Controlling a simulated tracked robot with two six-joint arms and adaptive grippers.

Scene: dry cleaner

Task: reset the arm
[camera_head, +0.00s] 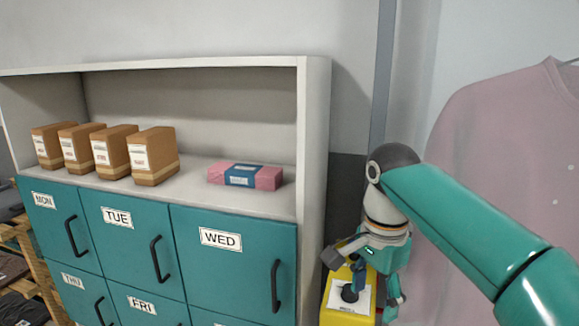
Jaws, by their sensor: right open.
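My right arm comes in from the right, teal with a dark grey wrist joint. My right gripper (365,274) points downward to the right of the shelf unit, with its fingers spread apart and nothing seen between them. It is just above a yellow object (336,302) that has a white label and a dark part on top. I cannot tell whether the gripper touches it. My left gripper is not in view.
The white shelf unit (313,150) has teal doors with day labels, including the WED door (225,265). Several brown boxes (152,157) and a pink package with a blue band (262,178) sit on its shelf. A pink garment (500,150) hangs behind my right arm.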

